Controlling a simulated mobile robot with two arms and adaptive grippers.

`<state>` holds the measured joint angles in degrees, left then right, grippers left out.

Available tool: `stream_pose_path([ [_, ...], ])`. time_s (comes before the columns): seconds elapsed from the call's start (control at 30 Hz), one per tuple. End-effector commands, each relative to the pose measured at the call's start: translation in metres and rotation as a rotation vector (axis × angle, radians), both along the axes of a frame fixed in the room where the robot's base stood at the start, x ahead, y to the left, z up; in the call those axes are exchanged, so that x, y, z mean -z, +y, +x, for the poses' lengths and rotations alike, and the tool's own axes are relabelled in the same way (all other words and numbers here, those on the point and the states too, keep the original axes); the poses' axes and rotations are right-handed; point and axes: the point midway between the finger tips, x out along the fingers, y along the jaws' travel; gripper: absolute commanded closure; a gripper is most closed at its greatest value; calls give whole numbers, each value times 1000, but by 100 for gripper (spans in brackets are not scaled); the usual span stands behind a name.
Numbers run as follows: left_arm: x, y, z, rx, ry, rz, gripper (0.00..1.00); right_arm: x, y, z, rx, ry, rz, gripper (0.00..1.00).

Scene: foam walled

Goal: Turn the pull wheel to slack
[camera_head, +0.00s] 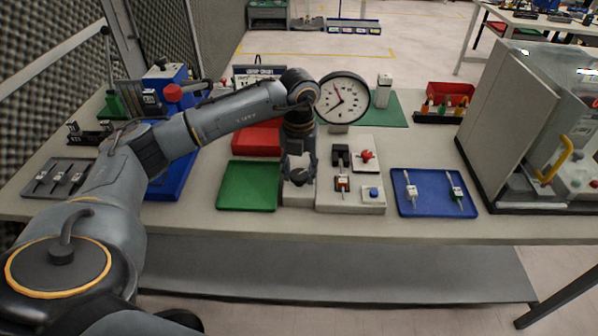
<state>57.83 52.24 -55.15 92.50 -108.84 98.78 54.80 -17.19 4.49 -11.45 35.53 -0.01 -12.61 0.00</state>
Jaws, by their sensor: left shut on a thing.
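My left gripper (299,168) points down over a small pale block (298,196) near the table's front middle. Its fingers are shut around a dark round piece (299,177) that looks like the pull wheel. The fingers hide most of it, and I cannot read its setting. A round white dial (342,98) with a dark needle stands behind, to the right of my wrist. My right gripper is not in view.
Right of the block is a pale panel (348,204) with a red knob (366,156) and a blue button (373,193). A blue tray (428,209) with two tools and a large grey cabinet (505,115) stand right.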

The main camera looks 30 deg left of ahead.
Motion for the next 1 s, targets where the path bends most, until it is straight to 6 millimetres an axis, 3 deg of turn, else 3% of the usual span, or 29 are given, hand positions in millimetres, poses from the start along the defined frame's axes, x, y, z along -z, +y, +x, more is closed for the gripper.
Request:
stream_pose_path([
  [0.6, -1, 0, 1, -570, -3, -1, 88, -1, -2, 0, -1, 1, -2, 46],
  [1.0, -1, 0, 2, -802, -3, 0, 88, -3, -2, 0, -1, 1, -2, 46],
])
